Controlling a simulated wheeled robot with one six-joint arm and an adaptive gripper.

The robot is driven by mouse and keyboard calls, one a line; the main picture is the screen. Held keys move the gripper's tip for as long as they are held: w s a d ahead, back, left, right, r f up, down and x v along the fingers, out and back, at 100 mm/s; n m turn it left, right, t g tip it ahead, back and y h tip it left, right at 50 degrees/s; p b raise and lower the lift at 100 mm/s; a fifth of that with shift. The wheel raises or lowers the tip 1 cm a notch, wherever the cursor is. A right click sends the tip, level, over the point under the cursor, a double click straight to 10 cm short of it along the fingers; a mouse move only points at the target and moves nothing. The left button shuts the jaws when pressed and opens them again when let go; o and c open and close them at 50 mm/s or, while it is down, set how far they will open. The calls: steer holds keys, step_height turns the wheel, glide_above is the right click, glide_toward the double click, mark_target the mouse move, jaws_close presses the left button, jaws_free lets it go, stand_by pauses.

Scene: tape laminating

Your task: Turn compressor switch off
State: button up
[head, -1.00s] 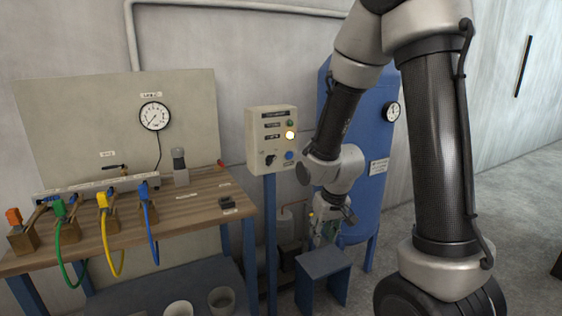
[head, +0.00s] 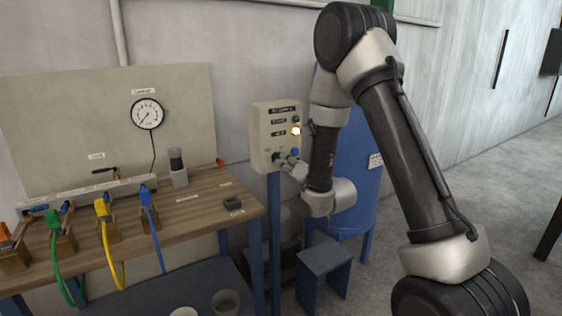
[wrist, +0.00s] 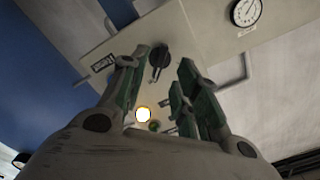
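The compressor control box (head: 262,140) is a pale grey panel on a blue post, with several dark labels too small to read. Low on its face is a black rotary knob, the likely switch; in the wrist view the knob (wrist: 160,58) shows clearly. A yellow-white lamp (head: 296,131) glows on the box and also shows in the wrist view (wrist: 143,114). My gripper (head: 286,162) is right at the lower box face. In the wrist view my gripper (wrist: 165,60) is open, its green-padded fingers on either side of the knob, with visible gaps. I cannot tell whether the tips reach around it.
A blue button (head: 295,152) and a green lamp (head: 296,118) are close by on the box. A blue tank (head: 362,165) stands behind my arm. A wooden workbench (head: 195,205) is to the left, a small blue stool (head: 324,262) below.

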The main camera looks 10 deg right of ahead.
steer(key=x, duration=0.4)
steer(key=shift+w, duration=0.1)
jaws_close()
